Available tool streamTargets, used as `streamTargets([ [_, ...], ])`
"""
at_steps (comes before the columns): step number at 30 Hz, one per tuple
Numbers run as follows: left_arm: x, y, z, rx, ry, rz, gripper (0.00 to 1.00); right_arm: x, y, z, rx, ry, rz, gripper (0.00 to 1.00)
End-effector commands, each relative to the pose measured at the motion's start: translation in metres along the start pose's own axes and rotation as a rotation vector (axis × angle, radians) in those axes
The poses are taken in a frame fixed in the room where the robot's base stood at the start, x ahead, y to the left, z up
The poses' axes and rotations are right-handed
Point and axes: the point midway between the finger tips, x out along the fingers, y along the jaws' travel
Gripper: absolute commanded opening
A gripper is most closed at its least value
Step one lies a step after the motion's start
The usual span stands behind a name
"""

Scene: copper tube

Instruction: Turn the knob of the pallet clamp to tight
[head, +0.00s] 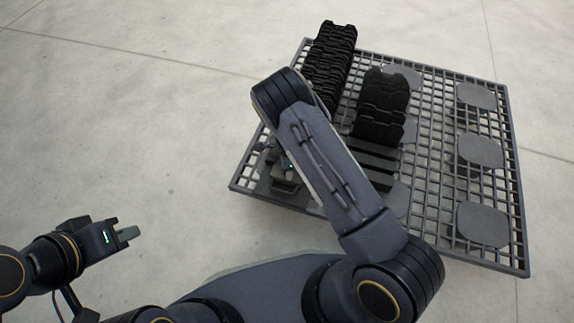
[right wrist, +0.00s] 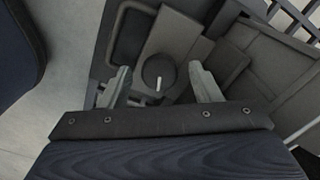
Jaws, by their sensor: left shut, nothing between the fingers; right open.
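The knob (right wrist: 158,72) is a dark round dial with a short white mark, which points down in the right wrist view. It sits on the grey clamp (right wrist: 178,35) at the pallet's edge. My right gripper (right wrist: 161,84) is open, with one finger on each side of the knob. Gaps show between the fingers and the knob, and I cannot tell whether either finger touches it. In the head view my right arm hides much of the clamp area, and the knob cannot be made out there. My left gripper (head: 129,233) is shut and empty, over bare floor at the lower left.
The grey grid pallet (head: 513,200) carries a long row of black plates (head: 334,60) and a shorter row (head: 383,105). Several flat grey pads (head: 482,152) lie on its right part. The concrete floor (head: 120,110) at left is clear.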

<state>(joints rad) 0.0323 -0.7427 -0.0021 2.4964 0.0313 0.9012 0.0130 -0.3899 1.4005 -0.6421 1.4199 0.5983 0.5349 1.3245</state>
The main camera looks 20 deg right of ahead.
Motion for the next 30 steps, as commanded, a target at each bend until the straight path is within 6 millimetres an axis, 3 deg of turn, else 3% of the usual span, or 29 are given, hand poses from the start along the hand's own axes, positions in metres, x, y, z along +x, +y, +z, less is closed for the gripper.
streamTargets([
  [5, -0.004, 0.002, -0.002, 0.000, 0.000, 0.000, 0.00, -0.011, 0.000, 0.000, 0.000, 0.000, -0.001, 0.57],
  [12, -0.019, 0.009, -0.009, 0.000, 0.000, 0.000, 0.00, -0.053, -0.001, 0.000, -0.001, -0.001, -0.002, 0.57],
  [18, -0.025, 0.011, -0.013, 0.000, 0.000, 0.000, 0.00, -0.075, 0.000, 0.000, 0.000, -0.001, -0.001, 0.57],
  [30, -0.025, 0.011, -0.013, 0.000, 0.000, 0.000, 0.00, -0.078, 0.000, 0.000, -0.003, 0.000, 0.000, 0.57],
])
